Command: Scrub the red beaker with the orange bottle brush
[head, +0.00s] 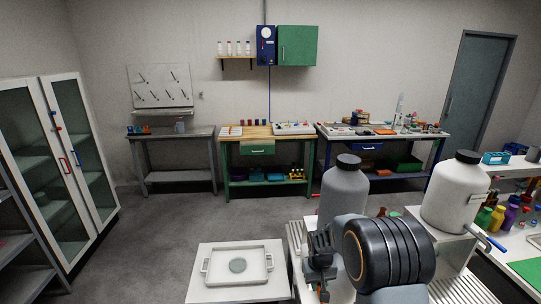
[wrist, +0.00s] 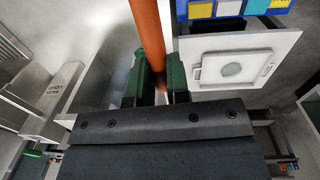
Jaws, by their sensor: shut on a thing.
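My gripper (wrist: 157,82) is shut on an orange rod (wrist: 148,30), which looks like the handle of the orange bottle brush. The rod runs up out of the top of the wrist view, and its bristles do not show there. In the head view my gripper (head: 320,252) is low at the centre right, and my wrist partly hides it. I cannot pick out the red beaker for certain. Small coloured vessels (head: 140,129), some reddish, stand on the grey bench at the back left, too small to tell apart.
A white tray (head: 208,266) with a grey disc lies on a low stand left of my gripper. A grey jug (head: 343,190) and a white jug (head: 455,197) with black caps stand close by at the right. Open floor (head: 165,225) lies toward the back benches.

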